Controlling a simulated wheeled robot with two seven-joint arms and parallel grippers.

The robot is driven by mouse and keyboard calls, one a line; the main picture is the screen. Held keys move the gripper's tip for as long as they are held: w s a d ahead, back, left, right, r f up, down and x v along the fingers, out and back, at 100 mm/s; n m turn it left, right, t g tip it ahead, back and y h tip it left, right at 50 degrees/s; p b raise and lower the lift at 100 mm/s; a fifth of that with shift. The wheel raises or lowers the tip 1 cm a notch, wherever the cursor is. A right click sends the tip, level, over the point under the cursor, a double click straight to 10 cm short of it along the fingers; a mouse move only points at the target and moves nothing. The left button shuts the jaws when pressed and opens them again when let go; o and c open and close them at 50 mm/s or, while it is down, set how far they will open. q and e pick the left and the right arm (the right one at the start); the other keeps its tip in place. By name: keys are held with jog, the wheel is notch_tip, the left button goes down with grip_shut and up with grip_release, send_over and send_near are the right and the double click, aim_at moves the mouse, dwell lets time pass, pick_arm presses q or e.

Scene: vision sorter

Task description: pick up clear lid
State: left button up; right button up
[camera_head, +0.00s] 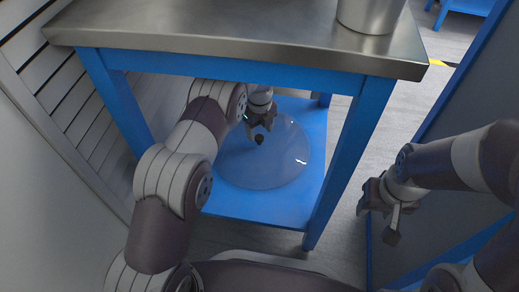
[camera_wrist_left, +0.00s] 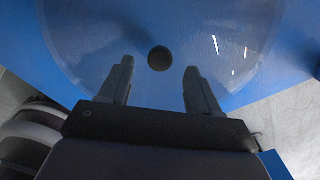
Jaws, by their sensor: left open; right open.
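The clear lid (camera_head: 280,165) is a round transparent disc with a small dark knob (camera_head: 260,140). It lies on the blue lower shelf (camera_head: 245,204) of the table in the head view. My left gripper (camera_head: 260,128) reaches in under the tabletop and is right by the knob. In the left wrist view the lid (camera_wrist_left: 225,60) fills the upper part, and the knob (camera_wrist_left: 159,59) shows just beyond the tips of my open left gripper (camera_wrist_left: 158,72), roughly midway between them. The fingers appear apart from it. My right gripper (camera_head: 378,210) is open and empty, right of the table.
The steel tabletop (camera_head: 230,30) is above my left arm, with a metal pot (camera_head: 370,14) at its right. Blue legs (camera_head: 350,150) bound the shelf's sides. A slatted wall (camera_head: 50,85) is at left and a grey panel (camera_head: 450,115) at right.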

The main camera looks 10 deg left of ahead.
aim_at(259, 137)
pick_arm(q)
notch_tip(259, 137, down, 5)
jog(key=b, duration=0.3)
jog(key=shift+w+a+r+b, duration=0.1)
jog(key=shift+b, duration=0.25)
jog(key=shift+r, duration=0.2)
grip_shut()
jog(key=shift+r, duration=0.1)
